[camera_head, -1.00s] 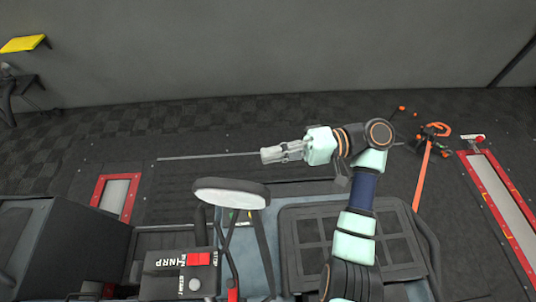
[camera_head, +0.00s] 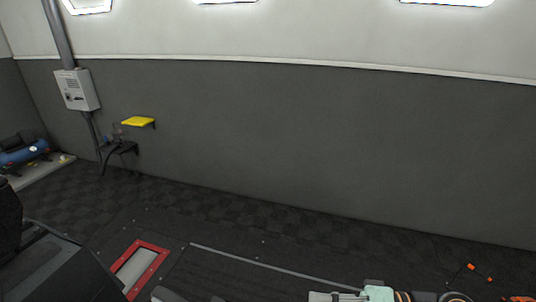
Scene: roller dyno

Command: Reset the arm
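My arm (camera_head: 378,293) shows only as a strip of pale green and dark joints at the bottom edge, right of centre. My gripper (camera_head: 325,297) points left at the bottom edge and is cut off by the frame. Its fingers do not show well enough to tell open from shut. I see nothing held in the part that shows. The rest of the arm is out of view below.
A red-framed floor plate (camera_head: 138,266) lies at lower left. Orange-tipped gear (camera_head: 479,271) lies at lower right. The dark floor by the wall is clear.

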